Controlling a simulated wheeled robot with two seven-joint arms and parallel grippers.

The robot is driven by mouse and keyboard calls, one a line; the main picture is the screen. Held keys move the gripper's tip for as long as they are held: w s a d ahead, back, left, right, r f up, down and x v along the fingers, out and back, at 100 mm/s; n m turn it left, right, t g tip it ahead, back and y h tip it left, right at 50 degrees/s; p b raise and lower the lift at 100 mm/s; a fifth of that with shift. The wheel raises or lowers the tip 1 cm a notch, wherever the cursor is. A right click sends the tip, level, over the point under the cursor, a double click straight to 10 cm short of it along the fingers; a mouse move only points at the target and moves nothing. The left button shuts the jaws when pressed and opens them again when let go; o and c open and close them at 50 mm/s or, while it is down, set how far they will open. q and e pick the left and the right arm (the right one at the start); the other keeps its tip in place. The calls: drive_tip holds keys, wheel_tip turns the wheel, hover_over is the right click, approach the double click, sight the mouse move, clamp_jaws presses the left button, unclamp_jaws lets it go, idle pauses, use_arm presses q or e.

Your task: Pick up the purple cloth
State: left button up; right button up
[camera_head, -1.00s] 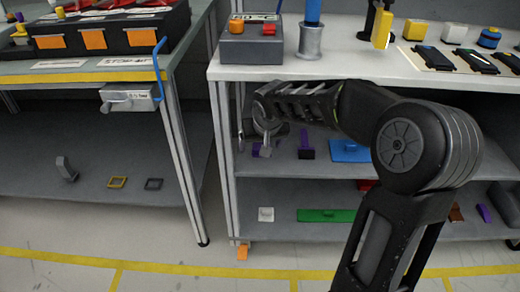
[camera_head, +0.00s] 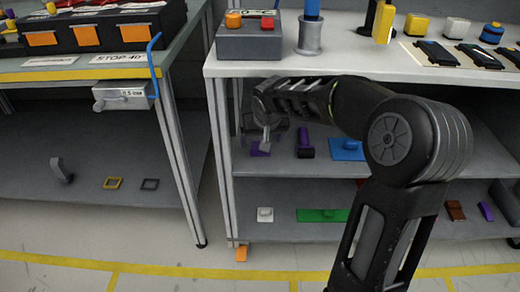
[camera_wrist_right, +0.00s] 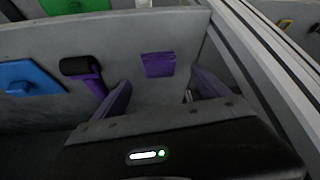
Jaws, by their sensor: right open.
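The purple cloth (camera_wrist_right: 159,64) lies as a small flat square on the grey upper shelf in the right wrist view. In the head view the purple cloth (camera_head: 259,149) shows only partly, behind my right gripper (camera_head: 266,142). In the right wrist view my right gripper (camera_wrist_right: 163,92) is open, with one finger on each side below the cloth in the picture. Nothing is between the fingers, and they look apart from the cloth. My left gripper is not in view.
A black roller with a purple handle (camera_wrist_right: 85,75) lies left of the cloth in the wrist view, with a blue piece (camera_wrist_right: 30,77) beyond. The tabletop (camera_head: 345,62) overhangs the shelf. A metal post (camera_head: 221,150) stands left of the gripper.

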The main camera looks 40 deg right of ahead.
drive_tip(key=b+x, duration=0.2)
drive_tip(key=x, duration=0.3)
drive_tip(key=shift+d+f, duration=0.1)
drive_tip(key=shift+f, duration=0.05)
idle(0.5)
drive_tip(key=c, duration=1.4)
drive_tip(key=shift+r+p, duration=0.3)
drive_tip(key=shift+r, duration=0.75)
drive_tip(key=s+a, duration=0.2)
drive_tip(key=s, duration=0.3)
drive_tip(key=s+a, duration=0.3)
drive_tip(key=s, duration=0.2)
drive_tip(key=s+a+p, duration=0.1)
drive_tip(key=s+a, duration=0.2)
drive_tip(key=s, duration=0.3)
drive_tip(key=shift+s+f, duration=0.15)
drive_tip(key=shift+f, duration=0.1)
drive_tip(key=shift+c, duration=0.2)
